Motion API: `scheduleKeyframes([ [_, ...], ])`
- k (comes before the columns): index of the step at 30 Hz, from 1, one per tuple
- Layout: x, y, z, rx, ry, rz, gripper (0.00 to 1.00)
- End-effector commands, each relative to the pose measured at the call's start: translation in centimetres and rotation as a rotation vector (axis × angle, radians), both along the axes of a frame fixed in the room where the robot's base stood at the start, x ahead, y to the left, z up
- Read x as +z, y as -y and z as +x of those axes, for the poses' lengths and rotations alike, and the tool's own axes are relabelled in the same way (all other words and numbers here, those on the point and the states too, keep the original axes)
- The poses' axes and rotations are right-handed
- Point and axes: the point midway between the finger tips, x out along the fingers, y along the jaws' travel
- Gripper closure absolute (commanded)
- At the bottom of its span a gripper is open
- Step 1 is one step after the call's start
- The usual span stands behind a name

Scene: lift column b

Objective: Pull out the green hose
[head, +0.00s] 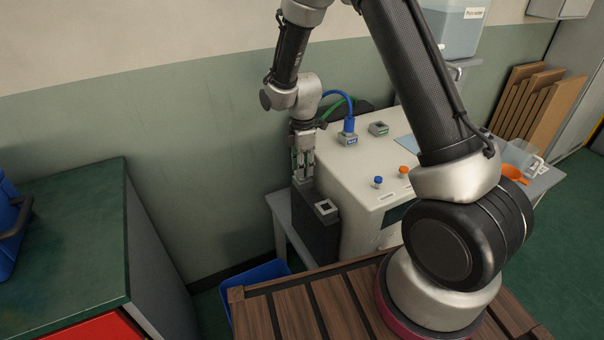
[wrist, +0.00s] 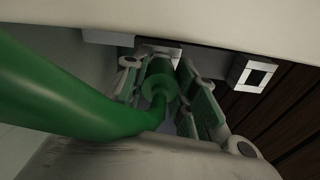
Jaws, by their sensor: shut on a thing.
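The green hose (head: 337,108) runs from behind the white machine to my gripper in the head view. In the wrist view the green hose (wrist: 60,95) sweeps in from the left and bends into a green plug (wrist: 160,80). My gripper (head: 303,163) points down over the rear part of a dark box at the machine's left side. In the wrist view my gripper (wrist: 172,92) has its fingers on both sides of the plug, shut on it. A pale square fitting (wrist: 165,52) shows just beyond the plug; I cannot tell whether the plug sits inside it.
The dark box (head: 318,232) has an empty square socket (head: 326,206) at its front. A blue hose (head: 342,95) stands in a socket on the white machine (head: 365,180). An empty green-marked socket (head: 379,128) is to its right. A green-topped cabinet (head: 70,240) stands left.

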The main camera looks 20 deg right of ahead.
Motion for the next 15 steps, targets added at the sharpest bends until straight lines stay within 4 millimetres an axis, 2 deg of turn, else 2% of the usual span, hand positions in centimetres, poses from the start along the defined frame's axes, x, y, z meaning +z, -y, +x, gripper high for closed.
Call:
scheduleKeyframes([
  [15, 0.80, 0.00, 0.00, 0.000, 0.000, 0.000, 1.00],
])
